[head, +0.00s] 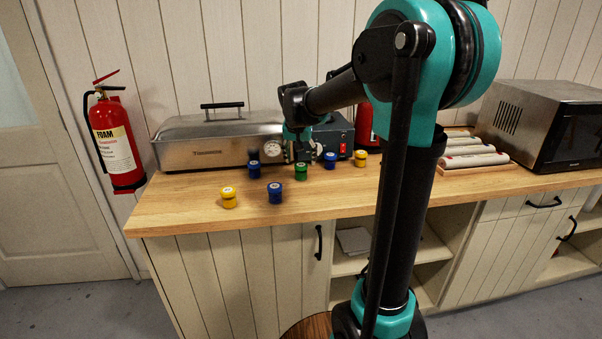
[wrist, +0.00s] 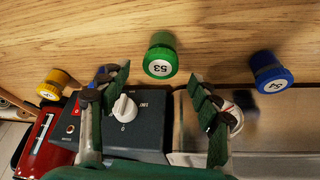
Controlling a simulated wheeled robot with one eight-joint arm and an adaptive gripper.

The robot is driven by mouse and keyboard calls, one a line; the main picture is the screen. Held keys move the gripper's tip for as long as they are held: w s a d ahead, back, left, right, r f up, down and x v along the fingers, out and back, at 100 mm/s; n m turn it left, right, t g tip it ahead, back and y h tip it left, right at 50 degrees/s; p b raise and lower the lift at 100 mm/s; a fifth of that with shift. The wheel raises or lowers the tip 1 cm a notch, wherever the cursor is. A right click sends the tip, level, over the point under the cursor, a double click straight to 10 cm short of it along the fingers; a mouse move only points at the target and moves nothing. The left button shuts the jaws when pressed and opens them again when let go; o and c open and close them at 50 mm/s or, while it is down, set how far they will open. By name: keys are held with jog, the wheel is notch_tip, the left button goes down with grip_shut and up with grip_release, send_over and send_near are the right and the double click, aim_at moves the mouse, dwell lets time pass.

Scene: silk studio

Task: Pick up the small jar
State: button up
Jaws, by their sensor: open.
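Several small jars stand upright on the wooden counter (head: 180,212). The green jar (head: 301,172) is in the middle; in the wrist view it (wrist: 160,58) carries label 53 and lies just beyond the gap between my fingertips. My gripper (head: 297,134) is open and empty, above the back of the counter near the metal box; its two fingers (wrist: 158,84) are spread in the wrist view. Blue jars stand in front (head: 275,194), behind left (head: 254,169) and behind right (head: 329,161). A yellow jar (head: 229,198) is at front left, another (head: 360,158) at back right.
A long metal box (head: 205,152) with a dial and a dark control box (wrist: 145,125) with a white knob stand behind the jars. White rolls (head: 473,159) and a microwave (head: 545,124) are at right. The counter's front left is clear. A fire extinguisher (head: 115,142) hangs left.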

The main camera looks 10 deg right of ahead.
aim_at(301, 165)
jog(key=shift+s+x, duration=0.2)
jog(key=shift+x, duration=1.1)
jog(key=shift+s+x, duration=0.15)
jog(key=shift+x, duration=1.15)
jog(key=shift+a+f, duration=0.1)
jog(key=shift+f, duration=0.05)
jog(key=shift+c, duration=0.6)
jog(key=c, duration=1.2)
